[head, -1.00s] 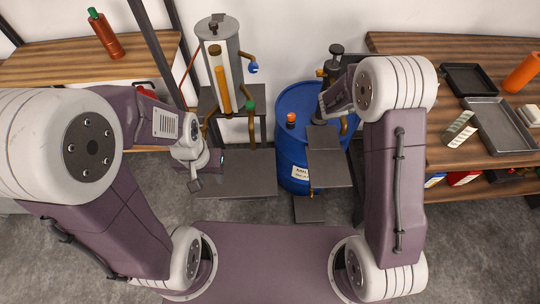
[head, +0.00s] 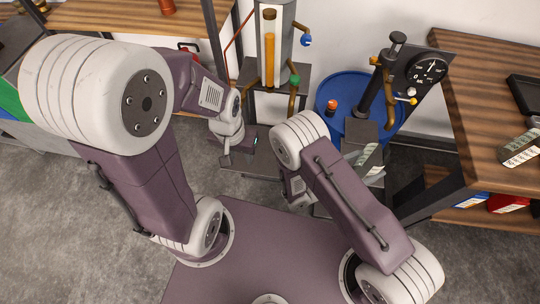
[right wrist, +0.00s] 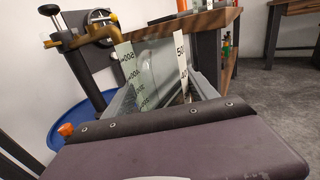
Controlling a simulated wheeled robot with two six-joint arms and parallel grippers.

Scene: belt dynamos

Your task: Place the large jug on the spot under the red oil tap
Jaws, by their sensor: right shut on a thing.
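The large jug is clear with pale graduated strips. It shows in the head view (head: 368,158) in front of the blue drum, and in the right wrist view (right wrist: 150,72) just beyond the gripper body. My right gripper (right wrist: 172,92) is shut on it; the fingertips are mostly hidden, and my arm covers them in the head view. My left gripper (head: 226,155) hangs near the dark stand at centre left, apart from the jug; its jaw opening is too small to tell. A tall tank (head: 270,50) carries blue (head: 306,40) and green (head: 295,79) taps.
The blue drum (head: 327,86) has an orange cap (head: 332,104) and a dark hand pump (head: 378,80) beside a gauge panel (head: 428,68). A wooden bench (head: 475,90) at right holds another graduated vessel (head: 520,148). Grey floor (head: 70,210) is clear at left.

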